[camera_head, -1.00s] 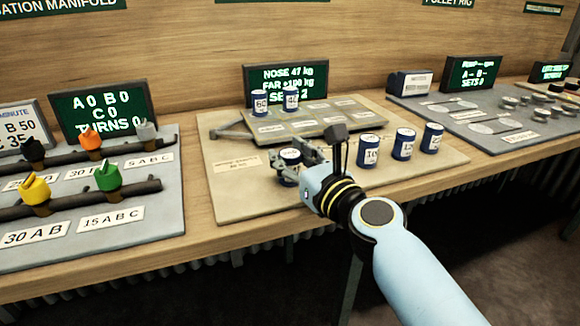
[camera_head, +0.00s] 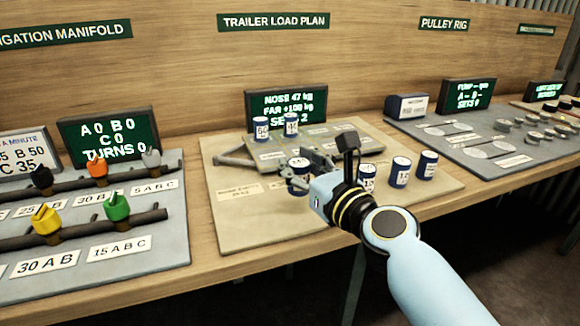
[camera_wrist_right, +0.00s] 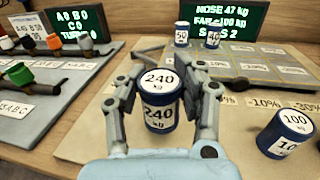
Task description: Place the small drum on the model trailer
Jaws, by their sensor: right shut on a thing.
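My right gripper (camera_head: 308,170) is shut on a blue-and-white drum (camera_head: 299,184), labelled 240 kg in the right wrist view (camera_wrist_right: 160,100). The fingers close on its two sides; it is roughly upright, just in front of the model trailer. The trailer is a flat grey deck (camera_head: 340,138) with percent labels and a drawbar at its left. Two smaller drums stand on its back left part, one at the left (camera_head: 261,130) and one beside it (camera_head: 291,124). Whether the held drum is clear of the board is hard to tell. My left gripper is not in view.
Several drums stand right of my gripper on the beige board (camera_head: 240,215); they include one at the middle (camera_head: 399,172) and one at the right (camera_head: 427,165). A display (camera_head: 286,104) stands behind the trailer. Valve pipes (camera_head: 90,220) are at left, a pulley panel at right.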

